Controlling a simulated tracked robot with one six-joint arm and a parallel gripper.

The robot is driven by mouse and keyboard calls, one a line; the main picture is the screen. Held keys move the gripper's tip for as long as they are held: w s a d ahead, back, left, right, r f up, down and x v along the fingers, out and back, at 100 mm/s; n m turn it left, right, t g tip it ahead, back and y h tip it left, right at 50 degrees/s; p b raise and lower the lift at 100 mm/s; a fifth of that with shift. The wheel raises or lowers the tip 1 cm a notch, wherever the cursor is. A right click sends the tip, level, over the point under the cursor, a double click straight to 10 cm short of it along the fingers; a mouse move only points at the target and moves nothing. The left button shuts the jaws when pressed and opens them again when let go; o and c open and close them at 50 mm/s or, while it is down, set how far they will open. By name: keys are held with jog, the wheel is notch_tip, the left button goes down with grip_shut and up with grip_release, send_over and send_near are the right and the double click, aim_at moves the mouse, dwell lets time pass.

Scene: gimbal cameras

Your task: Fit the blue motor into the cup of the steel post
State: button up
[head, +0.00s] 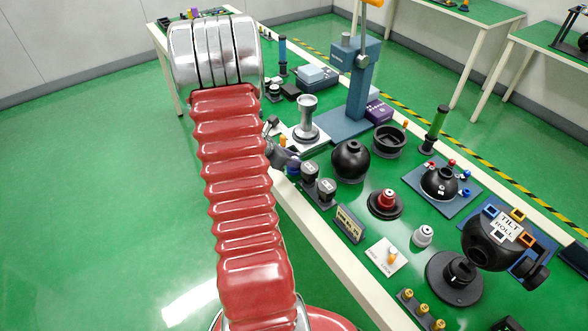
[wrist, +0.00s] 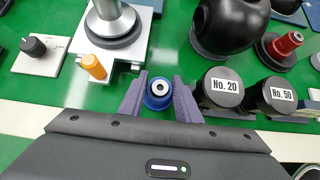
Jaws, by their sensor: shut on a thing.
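The blue motor (wrist: 157,103) shows in the wrist view as a blue round body with a pale ring and dark centre on top. My gripper (wrist: 160,92) has its two purple fingers closed on the motor's sides. The motor is near the table's front edge; its height above the surface is hard to tell. The steel post (head: 306,121) stands upright on a pale base plate, with a wide cup on top in the head view. In the wrist view the post (wrist: 112,20) is ahead and left of the motor, apart from it; its cup is out of frame.
An orange knob (wrist: 93,66) sits on the post's base plate, left of my gripper. Dark cylinders labelled No. 20 (wrist: 221,88) and No. 50 (wrist: 273,96) stand close on the right. A black ball (head: 351,159) and a blue press-like stand (head: 357,85) are near the post.

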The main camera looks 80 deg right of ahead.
jog(key=shift+a+f, duration=0.2)
grip_shut()
notch_tip(320, 180, up, 10)
jog(key=shift+d+r, duration=0.1)
jog(key=shift+r, duration=0.05)
dwell(0.7)
